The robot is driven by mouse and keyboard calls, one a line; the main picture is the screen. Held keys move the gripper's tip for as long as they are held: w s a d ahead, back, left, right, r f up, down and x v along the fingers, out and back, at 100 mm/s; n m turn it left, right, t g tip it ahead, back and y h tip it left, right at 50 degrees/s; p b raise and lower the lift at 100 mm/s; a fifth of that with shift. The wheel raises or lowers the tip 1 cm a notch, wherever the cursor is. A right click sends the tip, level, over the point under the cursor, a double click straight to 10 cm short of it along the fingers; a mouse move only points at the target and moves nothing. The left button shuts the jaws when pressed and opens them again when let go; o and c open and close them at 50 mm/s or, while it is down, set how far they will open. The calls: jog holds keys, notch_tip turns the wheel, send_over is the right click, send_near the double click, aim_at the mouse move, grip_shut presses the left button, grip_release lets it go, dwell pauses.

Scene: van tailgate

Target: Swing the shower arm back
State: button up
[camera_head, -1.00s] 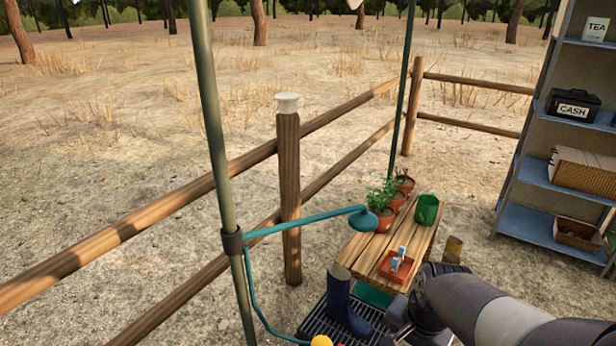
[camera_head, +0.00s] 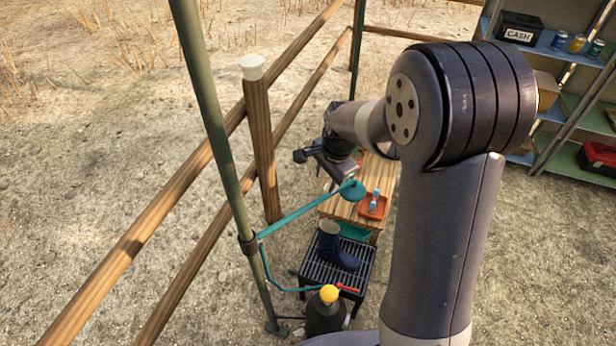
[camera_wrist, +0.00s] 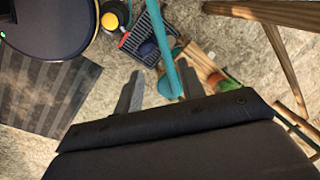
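The teal shower arm (camera_head: 300,214) runs from a dark clamp on the green pole (camera_head: 222,150) out to the right and slightly away, over the wooden bench. Its round shower head (camera_head: 352,191) is at the free end. In the wrist view the teal arm (camera_wrist: 173,50) passes lengthwise between my finger tips, nearer the right finger. My gripper (camera_wrist: 160,70) is open, with its two grey fingers apart and nothing clasped. In the head view it hangs just behind and above the shower head end, partly hidden by my wrist. I cannot tell whether a finger touches the arm.
A dark container with a yellow cap (camera_head: 328,294) stands in front. The bench (camera_head: 340,208) holds an orange tray (camera_head: 373,206). A wooden fence post (camera_head: 262,150) stands behind the arm.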

aim_at(319, 200)
jog(key=f, duration=0.3)
jog(key=w+a+f+p, duration=0.1)
jog(key=f, duration=0.3)
jog(key=w+f, duration=0.1)
jog(key=f, duration=0.2)
jog(key=shift+a+f, duration=0.2)
jog(key=shift+a, duration=0.05)
jog(key=shift+c, duration=0.5)
grip_shut()
